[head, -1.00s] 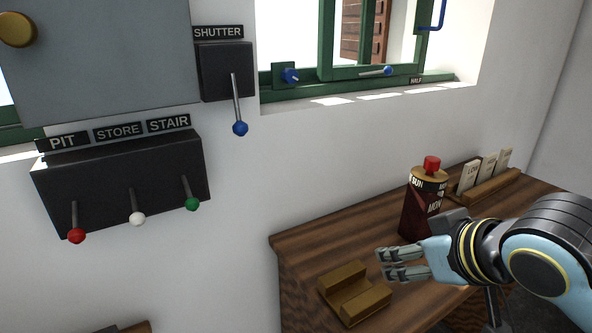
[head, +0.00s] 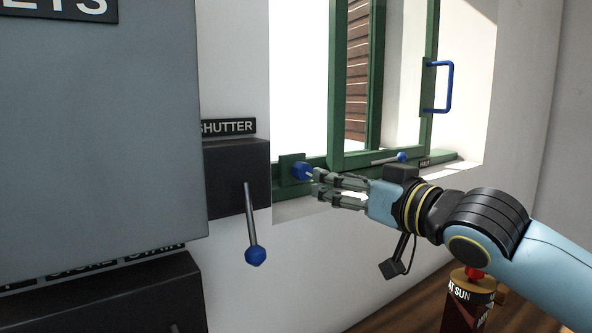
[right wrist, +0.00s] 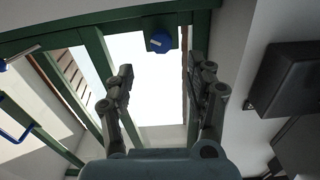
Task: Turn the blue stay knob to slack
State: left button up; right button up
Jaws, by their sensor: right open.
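The blue stay knob (head: 302,171) sits on a green plate at the lower left of the green window frame, with a pale mark on its face. In the right wrist view the knob (right wrist: 159,41) shows beyond my fingertips, between the two fingers. My right gripper (head: 316,188) is open and empty, its fingertips close to the knob in the head view; I cannot tell whether they touch it. The right wrist view shows the spread fingers (right wrist: 160,80) short of the knob. My left gripper is not in view.
The shutter lever (head: 252,225) with a blue ball hangs from a dark box left of the knob. A thin stay rod with a blue end (head: 401,157) lies along the sill. A blue handle (head: 449,87) is on the open sash. A dark red canister (head: 468,302) stands below my arm.

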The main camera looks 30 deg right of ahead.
aim_at(306, 172)
jog(key=w, duration=0.4)
jog(key=shift+w+a+r, duration=0.15)
jog(key=shift+w+a, duration=0.1)
jog(key=shift+a, duration=0.15)
jog(key=w, duration=0.3)
jog(key=shift+w+a, duration=0.1)
jog(key=shift+a, duration=0.15)
jog(key=shift+w+a+p, duration=0.1)
jog(key=shift+w+p, duration=0.2)
jog(key=shift+w, duration=0.55)
jog(key=shift+c, duration=1.2)
jog(key=c, duration=0.4)
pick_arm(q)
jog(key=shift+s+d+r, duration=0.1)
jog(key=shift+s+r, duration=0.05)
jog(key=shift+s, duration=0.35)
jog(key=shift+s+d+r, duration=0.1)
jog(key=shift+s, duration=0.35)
pick_arm(e)
grip_shut()
